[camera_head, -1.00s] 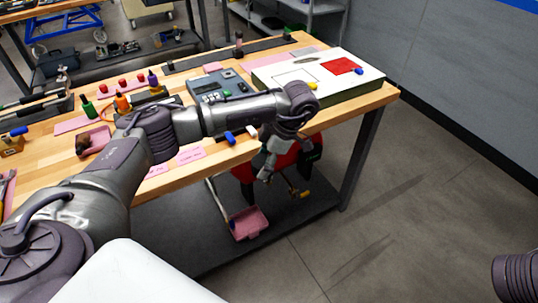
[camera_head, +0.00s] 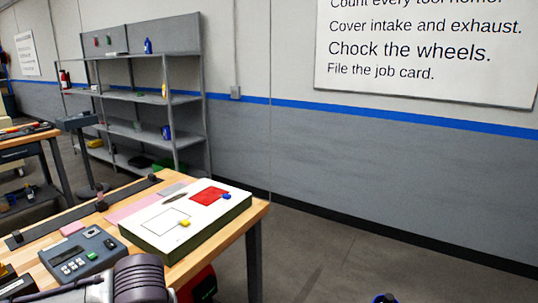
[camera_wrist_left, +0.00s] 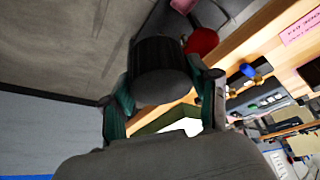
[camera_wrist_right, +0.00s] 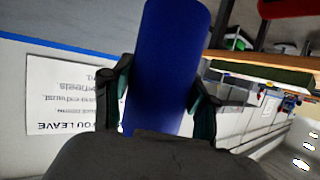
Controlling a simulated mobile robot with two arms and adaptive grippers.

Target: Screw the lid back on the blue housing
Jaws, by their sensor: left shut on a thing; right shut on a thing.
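The blue housing (camera_wrist_right: 168,70) is a plain blue cylinder in the right wrist view, and my right gripper (camera_wrist_right: 161,88) is shut around it. A dark, round, cap-like piece, apparently the lid (camera_wrist_left: 164,65), is between the fingers of my left gripper (camera_wrist_left: 165,82), which is shut on it. The lid and the housing are apart, each in its own gripper. In the head view neither gripper shows clearly. A small dark and blue piece (camera_head: 385,298) peeks in at the bottom edge; I cannot tell for sure that it is the housing.
The wooden workbench (camera_head: 258,210) carries a white-topped board (camera_head: 150,222) with a red square, and a grey keypad device (camera_head: 85,255). A metal shelf (camera_head: 135,98) stands against the back wall. The floor right of the bench is clear.

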